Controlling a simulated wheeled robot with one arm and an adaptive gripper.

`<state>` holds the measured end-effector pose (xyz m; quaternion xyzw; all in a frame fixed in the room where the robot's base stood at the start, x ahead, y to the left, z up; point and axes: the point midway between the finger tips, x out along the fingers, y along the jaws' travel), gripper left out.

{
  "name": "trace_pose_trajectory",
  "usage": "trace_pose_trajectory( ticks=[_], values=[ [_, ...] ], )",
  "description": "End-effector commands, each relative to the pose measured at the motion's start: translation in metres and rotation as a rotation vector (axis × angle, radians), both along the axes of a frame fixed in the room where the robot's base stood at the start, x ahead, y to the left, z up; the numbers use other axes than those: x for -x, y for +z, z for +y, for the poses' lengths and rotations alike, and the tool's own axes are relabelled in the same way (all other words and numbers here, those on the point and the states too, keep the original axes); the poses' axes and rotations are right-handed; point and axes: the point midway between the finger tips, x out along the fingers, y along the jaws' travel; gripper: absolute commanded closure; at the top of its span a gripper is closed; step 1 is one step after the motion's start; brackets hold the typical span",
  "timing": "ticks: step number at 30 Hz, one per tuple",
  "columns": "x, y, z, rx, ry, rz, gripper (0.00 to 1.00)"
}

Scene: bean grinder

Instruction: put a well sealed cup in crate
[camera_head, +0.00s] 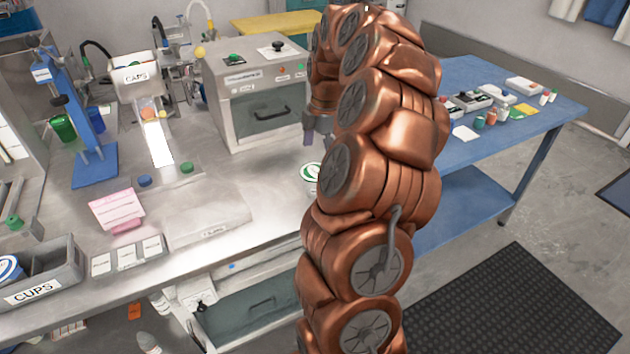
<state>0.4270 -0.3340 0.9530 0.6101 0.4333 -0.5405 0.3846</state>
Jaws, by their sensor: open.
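A white cup (310,172) with a green and white round top stands on the steel bench, partly hidden behind my copper arm. I cannot tell how well it is sealed. My gripper (309,136) hangs above and behind the cup, apart from it; the arm hides much of it, and it is open with nothing seen in it. A grey bin labelled CUPS (38,288) stands at the bench's front left with a blue-and-white round item inside. No other crate can be made out for certain.
A grey machine with a drawer (262,90) stands behind the cup. A CAPS dispenser (136,76) with a chute and a blue press (95,160) are at the left. A pink card (117,208) stands in front. A blue table (480,75) with small items is at the right.

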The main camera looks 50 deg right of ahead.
Motion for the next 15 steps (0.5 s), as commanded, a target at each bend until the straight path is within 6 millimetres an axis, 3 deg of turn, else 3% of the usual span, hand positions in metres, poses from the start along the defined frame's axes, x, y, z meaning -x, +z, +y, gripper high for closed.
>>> trace_pose_trajectory(
  ticks=[15],
  values=[
    [0.001,-0.048,0.009,-0.005,-0.001,0.005,0.0]
  ],
)
